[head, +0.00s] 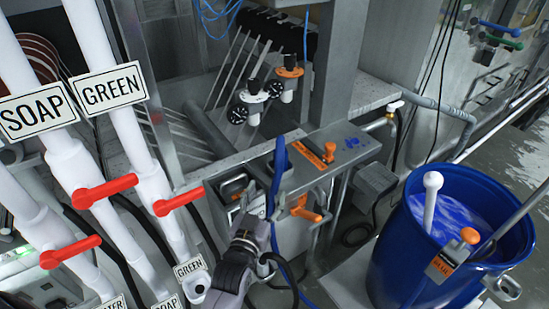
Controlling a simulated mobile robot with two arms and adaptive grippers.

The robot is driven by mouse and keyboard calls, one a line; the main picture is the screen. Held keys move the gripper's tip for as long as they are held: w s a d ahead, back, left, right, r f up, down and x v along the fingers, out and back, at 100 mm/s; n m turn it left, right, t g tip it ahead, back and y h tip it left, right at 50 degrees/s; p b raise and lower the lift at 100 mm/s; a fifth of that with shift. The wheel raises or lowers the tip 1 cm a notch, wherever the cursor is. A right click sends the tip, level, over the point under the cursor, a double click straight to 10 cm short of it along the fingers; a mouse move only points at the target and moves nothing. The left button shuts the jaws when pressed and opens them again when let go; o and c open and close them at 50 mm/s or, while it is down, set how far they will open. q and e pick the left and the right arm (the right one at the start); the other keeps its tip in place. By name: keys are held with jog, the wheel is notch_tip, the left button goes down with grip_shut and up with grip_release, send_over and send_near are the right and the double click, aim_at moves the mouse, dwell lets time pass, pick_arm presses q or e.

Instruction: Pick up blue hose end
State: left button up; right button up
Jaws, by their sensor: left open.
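A blue hose (271,193) hangs over the front of a grey metal box, with a thicker upper piece standing just above the box top. A thinner blue line runs down below it. I cannot tell for sure which part is the hose end. My left gripper (258,205) is open, in front of the box and close to the hose on its left side. Whether it touches the hose is unclear. My right gripper does not show.
The grey box (345,150) carries orange handles. White pipes with red valve levers (105,190) stand at left. A blue barrel (400,245) of blue liquid, with a white-ended rod (431,200), stands at right. Black hoses (285,262) curve near my gripper.

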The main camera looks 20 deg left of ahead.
aim_at(278, 161)
pick_arm(q)
jog(key=w+b, duration=0.1)
jog(key=w, duration=0.2)
jog(key=w+b, duration=0.2)
jog(key=w, duration=0.1)
jog(key=w+b, duration=0.1)
jog(key=w, duration=0.3)
jog(key=shift+w+a+f, duration=0.1)
jog(key=shift+a+f, duration=0.1)
jog(key=shift+f, duration=0.05)
jog(key=shift+w+r+b, duration=0.1)
jog(key=shift+w+b, duration=0.2)
jog(key=shift+w, duration=0.1)
jog(key=w+b, duration=0.2)
jog(key=w, duration=0.1)
jog(key=w+b, duration=0.1)
jog(key=shift+w+a+r, duration=0.1)
jog(key=shift+w+a, duration=0.1)
jog(key=shift+a, duration=0.15)
jog(key=shift+w, duration=0.25)
jog(key=shift+r, duration=0.15)
jog(key=shift+s, duration=0.1)
jog(key=shift+c, duration=0.3)
jog(key=shift+c, duration=0.7)
jog(key=c, duration=0.4)
jog(key=shift+r, duration=0.1)
grip_shut()
